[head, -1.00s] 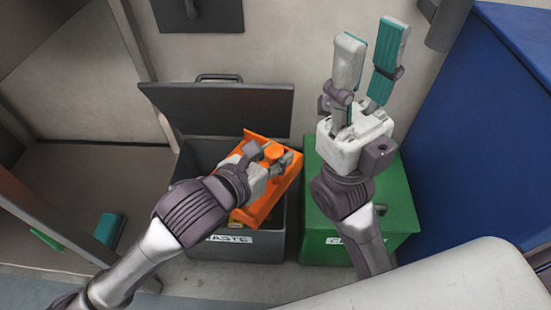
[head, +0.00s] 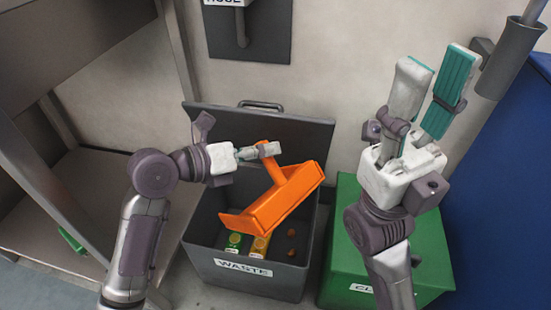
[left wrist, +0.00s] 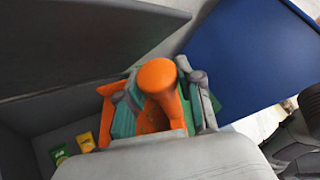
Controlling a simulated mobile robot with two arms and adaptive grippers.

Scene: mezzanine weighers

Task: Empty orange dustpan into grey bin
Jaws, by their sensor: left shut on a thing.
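The orange dustpan (head: 278,203) is tilted above the open grey bin (head: 258,280), which carries a WASTE label. My left gripper (head: 268,150) is shut on the dustpan's handle. The handle also shows between the fingers in the left wrist view (left wrist: 158,80). Inside the bin lie a green packet (head: 234,241), a yellow packet (head: 259,246) and small brown lumps (head: 291,242). The packets also show at the lower left of the left wrist view. My right gripper (head: 435,82) points up, open and empty, over the green bin's side.
The grey bin's lid (head: 262,130) stands open against the wall behind. A closed green bin (head: 345,240) stands to its right, with a blue surface (head: 510,180) further right. A grey shelf frame (head: 60,180) stands on the left. A dark wall fixture (head: 250,35) is above the lid.

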